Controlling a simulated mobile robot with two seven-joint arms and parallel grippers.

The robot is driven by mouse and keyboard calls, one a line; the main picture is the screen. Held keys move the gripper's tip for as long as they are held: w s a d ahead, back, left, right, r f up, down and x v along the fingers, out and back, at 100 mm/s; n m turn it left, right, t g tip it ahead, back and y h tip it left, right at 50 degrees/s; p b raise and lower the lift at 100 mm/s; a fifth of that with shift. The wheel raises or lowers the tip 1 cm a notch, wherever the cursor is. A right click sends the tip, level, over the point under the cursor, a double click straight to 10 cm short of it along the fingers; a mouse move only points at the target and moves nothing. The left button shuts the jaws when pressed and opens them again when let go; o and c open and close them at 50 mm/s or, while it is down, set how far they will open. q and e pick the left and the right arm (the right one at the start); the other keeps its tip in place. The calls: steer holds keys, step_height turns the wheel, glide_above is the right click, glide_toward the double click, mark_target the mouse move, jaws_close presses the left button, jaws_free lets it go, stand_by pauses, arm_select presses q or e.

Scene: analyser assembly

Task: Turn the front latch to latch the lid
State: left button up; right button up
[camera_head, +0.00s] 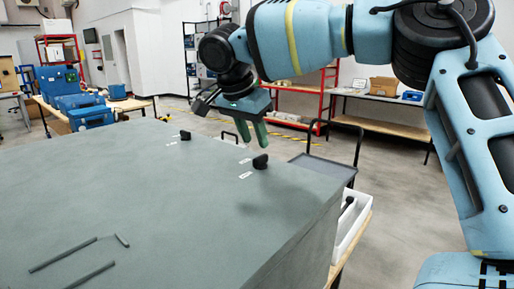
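The analyser's large grey-green lid (150,205) fills the lower left of the head view. Two small black latches stand on its top near the far right edge: a nearer latch (260,161) and a farther latch (185,135). Each has small white labels beside it. My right gripper (255,143) hangs with its green fingers pointing down, just above and behind the nearer latch in the picture. A gap shows between its fingers, with nothing in it. The fingers look apart from the latch, though the depth is hard to judge. My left gripper is out of view.
Thin grey bars (64,254) lie on the lid's near left. A dark cart (326,170) with black handles and a white bin (349,225) stand beyond the right edge. Red shelving and benches are farther back. The space above the lid's left is clear.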

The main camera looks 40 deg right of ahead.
steer(key=shift+v, duration=1.3)
